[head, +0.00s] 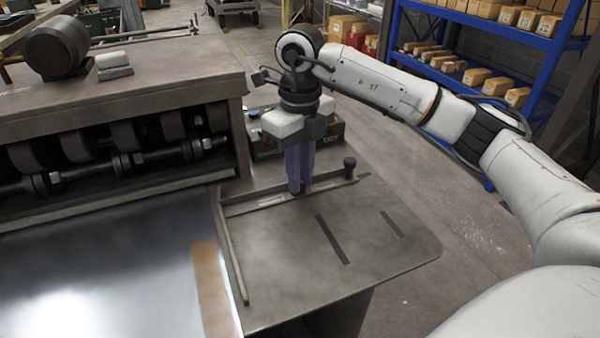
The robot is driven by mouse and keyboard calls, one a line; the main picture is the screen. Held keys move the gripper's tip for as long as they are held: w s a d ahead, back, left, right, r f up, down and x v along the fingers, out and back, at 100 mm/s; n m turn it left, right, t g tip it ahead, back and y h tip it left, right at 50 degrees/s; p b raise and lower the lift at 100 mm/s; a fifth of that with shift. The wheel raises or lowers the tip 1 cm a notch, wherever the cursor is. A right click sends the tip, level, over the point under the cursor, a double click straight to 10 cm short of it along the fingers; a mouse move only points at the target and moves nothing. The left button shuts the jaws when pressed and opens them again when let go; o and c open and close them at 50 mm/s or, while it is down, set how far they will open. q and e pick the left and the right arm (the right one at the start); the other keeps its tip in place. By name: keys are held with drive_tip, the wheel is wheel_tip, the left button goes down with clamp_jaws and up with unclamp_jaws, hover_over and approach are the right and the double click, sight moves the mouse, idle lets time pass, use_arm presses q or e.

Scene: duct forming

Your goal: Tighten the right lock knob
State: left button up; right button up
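My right gripper (300,188) reaches straight down with purple fingers to the guide bar (260,202) on the side table. The fingers look close together, one largely behind the other. A small dark part shows beside the fingertips, but I cannot tell whether it is a knob or whether the fingers hold it. A black knob (350,164) stands upright at the bar's right end, apart from the fingers and to their right. My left gripper is not in view.
The forming machine (130,85) with its rollers (125,140) stands at the left. A shiny metal sheet (110,275) lies in front of it. The slotted side table (375,250) is clear toward the front right. Blue shelves (490,25) with boxes stand behind.

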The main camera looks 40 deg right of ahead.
clamp_jaws()
drive_tip(key=shift+n, duration=0.8)
unclamp_jaws()
drive_tip(key=shift+r, duration=0.15)
